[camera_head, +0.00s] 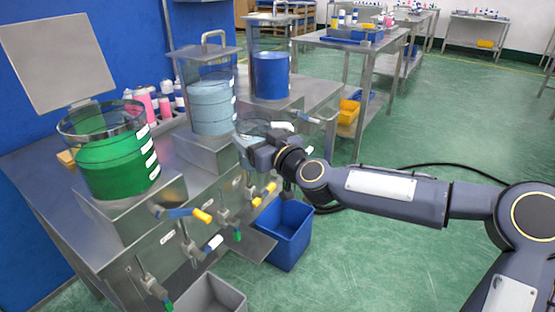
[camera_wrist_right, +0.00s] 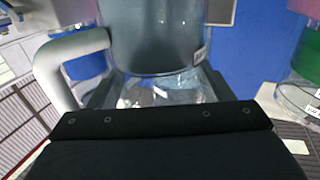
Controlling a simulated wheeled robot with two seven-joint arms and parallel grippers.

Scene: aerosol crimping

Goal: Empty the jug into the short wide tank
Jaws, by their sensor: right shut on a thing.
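The short wide tank (camera_head: 118,155) is a clear cylinder holding green liquid, at the left of the head view. Its top is open, with a square metal lid (camera_head: 58,62) raised behind it. Part of a green tank shows at the right edge of the wrist view (camera_wrist_right: 312,55). My right gripper (camera_head: 262,148) is shut on the clear jug (camera_head: 258,129), in front of and right of the middle tank, apart from the green one. A pale curved handle (camera_wrist_right: 62,62) shows in the wrist view. I cannot tell how full the jug is. My left gripper is out of view.
A tall lidded tank of pale blue liquid (camera_head: 212,103) and another of darker blue (camera_head: 270,75) stand beyond the green one. Several valves with coloured handles (camera_head: 188,213) jut from the bench front. A blue bin (camera_head: 290,240) and grey bin (camera_head: 212,296) sit below.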

